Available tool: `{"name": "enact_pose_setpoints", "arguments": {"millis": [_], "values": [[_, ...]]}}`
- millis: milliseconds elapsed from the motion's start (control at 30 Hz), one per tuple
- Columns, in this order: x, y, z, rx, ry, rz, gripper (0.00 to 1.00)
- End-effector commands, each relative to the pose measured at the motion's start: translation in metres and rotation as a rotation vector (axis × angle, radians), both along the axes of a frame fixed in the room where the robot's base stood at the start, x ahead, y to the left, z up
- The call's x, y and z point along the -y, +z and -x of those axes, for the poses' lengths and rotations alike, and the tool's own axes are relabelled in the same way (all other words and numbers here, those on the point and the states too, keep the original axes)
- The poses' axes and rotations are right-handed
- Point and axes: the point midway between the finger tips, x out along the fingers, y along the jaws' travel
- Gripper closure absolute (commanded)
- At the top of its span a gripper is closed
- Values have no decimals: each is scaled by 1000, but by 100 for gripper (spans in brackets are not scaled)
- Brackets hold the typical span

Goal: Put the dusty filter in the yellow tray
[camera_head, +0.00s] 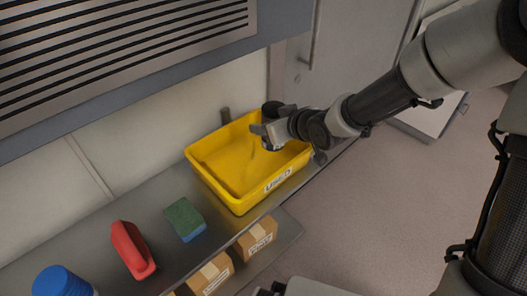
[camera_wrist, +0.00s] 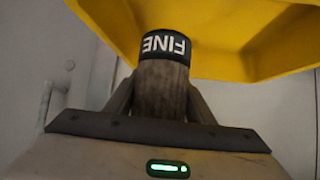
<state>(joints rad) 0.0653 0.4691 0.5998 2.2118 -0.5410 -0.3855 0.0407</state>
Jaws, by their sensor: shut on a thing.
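The dusty filter (camera_head: 272,108) is a dark, short cylinder in the head view. In the wrist view the filter (camera_wrist: 162,78) shows a grey-brown body and a black band lettered "FINE". My gripper (camera_head: 268,131) is shut on it, with the fingers on both sides of its body in the wrist view (camera_wrist: 160,100). The yellow tray (camera_head: 222,187) sits on the metal shelf, and its floor looks empty. My gripper and the filter are over the tray's far right part. I cannot tell whether the filter touches the tray. The tray also fills the top of the wrist view (camera_wrist: 225,40).
A green and blue sponge (camera_head: 185,218), a red handled object (camera_head: 132,250) and a blue ribbed lid (camera_head: 62,282) lie left of the tray on the shelf (camera_head: 158,215). Cardboard boxes (camera_head: 257,238) stand on a lower shelf. A slatted vent panel (camera_head: 130,50) overhangs at upper left.

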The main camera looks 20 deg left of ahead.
Motion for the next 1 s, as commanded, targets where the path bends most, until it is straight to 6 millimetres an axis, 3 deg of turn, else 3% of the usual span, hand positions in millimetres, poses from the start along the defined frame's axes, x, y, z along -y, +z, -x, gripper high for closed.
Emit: {"name": "enact_pose_setpoints", "arguments": {"millis": [33, 400, 800, 833, 933, 1000], "values": [[-1, -16, 1, -3, 2, 0, 78], [0, -60, 1, -3, 0, 0, 78], [0, -66, 0, 0, -1, 0, 78], [0, -66, 0, 0, -1, 0, 50], [0, -65, 0, -1, -1, 1, 33], [0, -65, 0, -1, -1, 1, 32]]}}
